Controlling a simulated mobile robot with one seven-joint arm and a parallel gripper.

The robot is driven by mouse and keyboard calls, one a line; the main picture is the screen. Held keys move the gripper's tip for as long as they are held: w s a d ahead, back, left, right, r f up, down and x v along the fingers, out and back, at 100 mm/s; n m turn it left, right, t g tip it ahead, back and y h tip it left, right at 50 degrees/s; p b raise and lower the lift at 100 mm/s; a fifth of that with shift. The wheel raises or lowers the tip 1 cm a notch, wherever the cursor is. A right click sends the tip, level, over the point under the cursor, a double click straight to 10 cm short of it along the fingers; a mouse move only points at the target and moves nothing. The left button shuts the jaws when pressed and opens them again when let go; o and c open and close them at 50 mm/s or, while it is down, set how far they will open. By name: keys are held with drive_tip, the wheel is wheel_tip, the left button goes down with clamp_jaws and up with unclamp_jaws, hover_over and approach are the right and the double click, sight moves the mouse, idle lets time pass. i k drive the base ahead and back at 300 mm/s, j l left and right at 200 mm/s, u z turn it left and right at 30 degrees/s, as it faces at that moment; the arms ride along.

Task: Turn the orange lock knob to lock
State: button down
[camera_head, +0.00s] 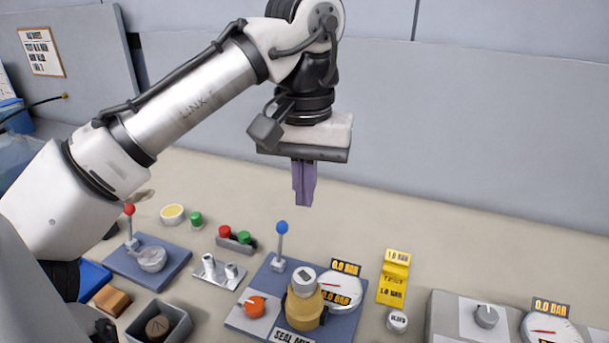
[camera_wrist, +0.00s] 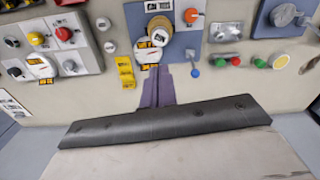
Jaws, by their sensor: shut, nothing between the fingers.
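The orange lock knob (camera_head: 255,306) sits on the left part of a blue panel (camera_head: 240,322), with a white mark on its face. In the wrist view the knob (camera_wrist: 191,15) is at the top edge, right of the brass-coloured canister (camera_wrist: 158,30). My gripper (camera_head: 304,203) is shut and empty, pointing down, well above the bench behind the blue panel. Its purple fingers also show in the wrist view (camera_wrist: 156,78), apart from the knob. Which way the knob's mark counts as locked cannot be told.
The canister (camera_head: 304,308) stands right of the knob, before a gauge (camera_head: 343,288). A blue-tipped lever (camera_head: 281,240) rises behind. A silver two-post block (camera_head: 219,271) lies left. A yellow sign (camera_head: 394,278) and a grey panel (camera_head: 455,318) stand right. The bench behind is clear.

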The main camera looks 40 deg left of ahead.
sight(254, 306)
drive_tip(key=k, duration=1)
